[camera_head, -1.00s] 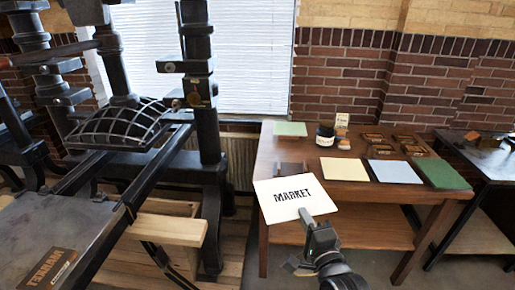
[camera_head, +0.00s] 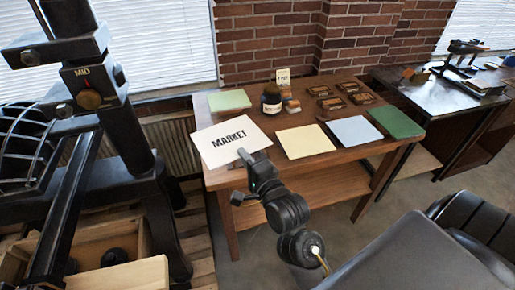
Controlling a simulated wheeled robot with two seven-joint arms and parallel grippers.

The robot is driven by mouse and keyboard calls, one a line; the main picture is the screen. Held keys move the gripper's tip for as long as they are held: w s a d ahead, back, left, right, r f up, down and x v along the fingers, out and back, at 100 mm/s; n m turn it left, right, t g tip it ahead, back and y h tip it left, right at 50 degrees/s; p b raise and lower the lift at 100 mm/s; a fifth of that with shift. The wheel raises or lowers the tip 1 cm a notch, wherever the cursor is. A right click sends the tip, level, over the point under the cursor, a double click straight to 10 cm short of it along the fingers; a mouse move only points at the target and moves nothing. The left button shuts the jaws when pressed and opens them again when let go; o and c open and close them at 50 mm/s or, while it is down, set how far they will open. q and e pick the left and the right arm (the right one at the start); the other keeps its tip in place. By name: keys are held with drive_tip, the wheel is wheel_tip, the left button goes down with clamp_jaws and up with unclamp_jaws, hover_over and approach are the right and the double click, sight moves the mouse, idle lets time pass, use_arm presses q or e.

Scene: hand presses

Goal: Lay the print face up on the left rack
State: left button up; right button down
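The print (camera_head: 222,133) is a white sheet with black lettering that reads MARKET, face up. It is held up in front of the left end of the wooden table. My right gripper (camera_head: 246,158) is at the sheet's near edge and appears shut on it, with the arm behind it running down to the lower right. My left gripper is not in view. I cannot make out a rack for prints in this view.
The wooden table (camera_head: 345,172) bears cream (camera_head: 304,142), blue (camera_head: 353,131) and green (camera_head: 396,122) sheets, an ink jar (camera_head: 271,99) and several type blocks. A black press (camera_head: 104,90) stands left. A dark bench (camera_head: 440,105) stands right. A dark grey surface (camera_head: 420,255) fills the lower right.

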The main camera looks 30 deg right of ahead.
use_arm(q)
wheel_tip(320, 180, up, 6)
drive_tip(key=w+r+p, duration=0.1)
drive_tip(key=p, duration=0.5)
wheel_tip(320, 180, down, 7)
drive_tip(key=b, duration=0.6)
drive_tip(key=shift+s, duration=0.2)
use_arm(e)
drive_tip(key=w+d+f, duration=0.3)
drive_tip(key=d+f, duration=0.1)
drive_tip(key=f, duration=0.4)
drive_tip(key=w+d+f+h, duration=0.1)
drive_tip(key=w+d+f, duration=0.3)
drive_tip(key=f, duration=0.4)
drive_tip(key=shift+d+m, duration=0.3)
drive_tip(key=shift+d, duration=0.1)
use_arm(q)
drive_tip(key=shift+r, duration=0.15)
use_arm(e)
drive_tip(key=shift+w, duration=0.1)
drive_tip(key=c, duration=1.5)
unclamp_jaws()
drive_tip(key=shift+o, duration=0.2)
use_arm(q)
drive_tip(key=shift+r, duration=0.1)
use_arm(e)
drive_tip(key=shift+s, duration=0.2)
